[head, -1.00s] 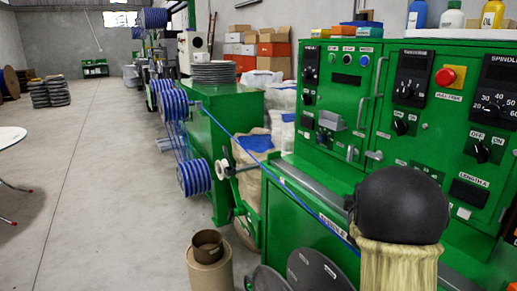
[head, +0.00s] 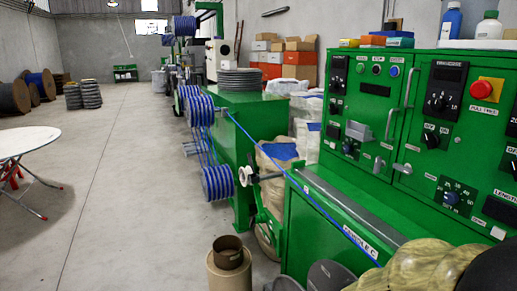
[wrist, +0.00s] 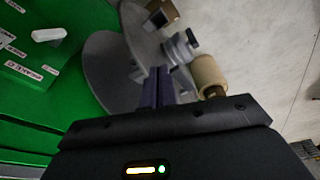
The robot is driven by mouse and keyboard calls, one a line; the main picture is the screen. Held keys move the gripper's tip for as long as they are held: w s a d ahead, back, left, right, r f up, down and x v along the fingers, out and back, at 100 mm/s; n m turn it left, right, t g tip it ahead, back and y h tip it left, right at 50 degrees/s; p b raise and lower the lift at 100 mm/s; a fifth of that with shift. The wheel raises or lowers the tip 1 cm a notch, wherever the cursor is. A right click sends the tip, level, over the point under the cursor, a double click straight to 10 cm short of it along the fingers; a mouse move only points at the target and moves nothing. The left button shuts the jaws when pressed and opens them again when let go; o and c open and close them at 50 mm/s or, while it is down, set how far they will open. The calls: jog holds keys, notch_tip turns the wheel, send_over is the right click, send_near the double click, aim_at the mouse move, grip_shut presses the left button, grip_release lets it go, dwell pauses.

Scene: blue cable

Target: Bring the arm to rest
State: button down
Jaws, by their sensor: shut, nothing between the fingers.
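My gripper (wrist: 158,72) shows in the wrist view with its two dark fingers together and nothing between them. It points down past grey discs (wrist: 105,72) and a brown cardboard tube (wrist: 210,73), with no clear contact. In the head view, part of my arm (head: 425,268), tan and black, fills the lower right corner; the fingers are not visible there. The blue cable (head: 268,143) runs taut from the blue-striped spools (head: 200,110) along the green machine, and its near end passes out of sight by my arm.
The green control cabinet (head: 408,172) with knobs and a red button stands close at the right. A cardboard tube (head: 229,253) stands on the floor in front of the machine. A white round table (head: 25,141) is at the left. The grey floor between is clear.

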jog(key=w+p+v, duration=0.1)
jog(key=p+v, duration=0.6)
jog(key=v, duration=0.1)
jog(key=w+r+p+v, duration=0.1)
jog(key=w+p+v, duration=0.1)
jog(key=p+v, duration=0.6)
jog(key=shift+w+p, duration=0.3)
jog(key=shift+w, duration=0.3)
jog(key=shift+d, duration=0.1)
jog(key=shift+d, duration=0.1)
